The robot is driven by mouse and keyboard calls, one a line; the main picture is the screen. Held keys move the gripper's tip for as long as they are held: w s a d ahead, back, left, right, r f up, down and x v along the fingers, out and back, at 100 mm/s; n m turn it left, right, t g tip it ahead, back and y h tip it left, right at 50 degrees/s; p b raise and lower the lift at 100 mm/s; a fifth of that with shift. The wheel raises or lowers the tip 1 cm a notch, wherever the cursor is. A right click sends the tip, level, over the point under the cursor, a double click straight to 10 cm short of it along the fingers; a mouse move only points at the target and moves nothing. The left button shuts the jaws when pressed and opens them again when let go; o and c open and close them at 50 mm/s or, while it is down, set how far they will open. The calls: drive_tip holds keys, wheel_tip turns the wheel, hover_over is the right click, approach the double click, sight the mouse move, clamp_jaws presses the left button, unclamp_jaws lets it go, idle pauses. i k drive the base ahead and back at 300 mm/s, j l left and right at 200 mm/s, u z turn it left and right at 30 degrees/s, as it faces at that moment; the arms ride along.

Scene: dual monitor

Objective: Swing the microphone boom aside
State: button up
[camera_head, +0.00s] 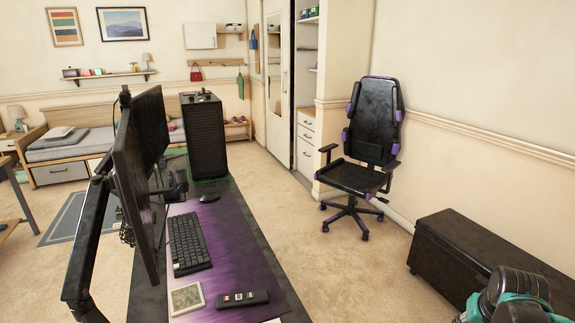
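A dark jointed arm (88,240) rises in the left foreground and reaches up behind the monitor's left edge. It may be the microphone boom or a monitor support; I cannot tell which. A small dark cage-like item (126,234) sits near it, partly hidden by the monitor, and may be the microphone. Part of my own teal and black arm shows in the bottom right corner, well apart from the desk. No gripper fingers show.
Monitors (142,175) stand on the desk, seen edge-on. A keyboard (188,243), mouse (209,198) and black computer tower (203,137) are there too. A chair (368,150) and a black bench (475,255) stand at right. Bare carpet lies between desk and bench.

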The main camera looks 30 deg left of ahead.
sight(175, 189)
drive_tip(key=i+l+u, duration=0.15)
drive_tip(key=u, duration=0.25)
drive_tip(key=i+l+u, duration=0.15)
drive_tip(key=u, duration=0.25)
drive_tip(key=i+l+u, duration=0.15)
drive_tip(key=l+u, duration=0.4)
drive_tip(key=u, duration=0.25)
drive_tip(key=i+l+u, duration=0.15)
drive_tip(key=l+u, duration=0.15)
drive_tip(key=i+l+u, duration=0.1)
drive_tip(key=l+u, duration=0.55)
drive_tip(key=l, duration=0.2)
drive_tip(key=i+l+u, duration=0.15)
drive_tip(key=l, duration=0.2)
drive_tip(key=i+l+u, duration=0.15)
drive_tip(key=l, duration=0.2)
drive_tip(key=i+l+u, duration=0.15)
drive_tip(key=i+l, duration=0.45)
drive_tip(key=l, duration=0.15)
